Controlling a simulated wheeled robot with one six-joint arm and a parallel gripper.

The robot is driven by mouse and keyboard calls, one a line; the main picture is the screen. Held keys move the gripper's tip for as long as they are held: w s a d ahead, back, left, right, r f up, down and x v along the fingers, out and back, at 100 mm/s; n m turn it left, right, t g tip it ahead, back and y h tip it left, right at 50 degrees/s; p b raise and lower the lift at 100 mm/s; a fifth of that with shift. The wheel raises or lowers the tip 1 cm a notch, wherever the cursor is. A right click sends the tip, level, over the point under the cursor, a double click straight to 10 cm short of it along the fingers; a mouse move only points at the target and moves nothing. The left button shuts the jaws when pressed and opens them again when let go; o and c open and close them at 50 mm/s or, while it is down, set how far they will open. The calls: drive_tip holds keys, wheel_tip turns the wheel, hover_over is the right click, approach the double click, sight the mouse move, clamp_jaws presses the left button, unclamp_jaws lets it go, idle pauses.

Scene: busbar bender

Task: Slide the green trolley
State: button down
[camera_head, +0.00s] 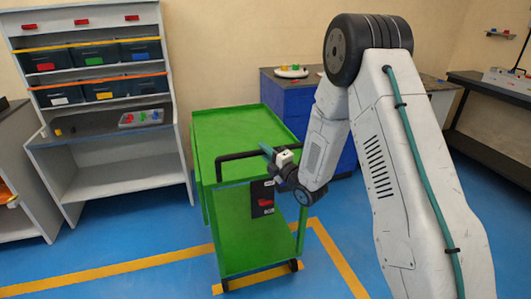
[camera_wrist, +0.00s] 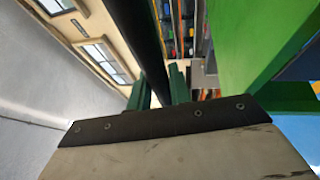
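The green trolley (camera_head: 238,120) stands on the blue floor in the middle of the head view, with a flat top, a lower shelf (camera_head: 255,243) and small wheels. Its black handle (camera_head: 235,156) runs along the near top edge. My gripper (camera_head: 268,151) is at the right part of this handle. In the wrist view the black handle bar (camera_wrist: 146,40) passes between the two green fingers (camera_wrist: 160,88) and fills the gap, so the gripper looks shut on it. The exact contact is partly hidden. The trolley's green side (camera_wrist: 248,45) fills the right of the wrist view.
Yellow floor lines (camera_head: 340,262) run around the trolley. A grey shelf rack (camera_head: 108,165) with bins stands at the left, close to the trolley. A blue cabinet (camera_head: 283,95) stands behind at the right. Blue floor (camera_head: 130,245) is free at front left.

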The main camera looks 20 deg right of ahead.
drive_tip(key=c, duration=1.3)
unclamp_jaws()
drive_tip(key=shift+d, duration=0.2)
drive_tip(key=shift+c, duration=0.2)
drive_tip(key=shift+o, duration=0.2)
drive_tip(key=shift+a, duration=0.1)
drive_tip(key=shift+s, duration=0.1)
drive_tip(key=v, duration=0.7)
drive_tip(key=shift+s, duration=0.3)
drive_tip(key=shift+f, duration=0.15)
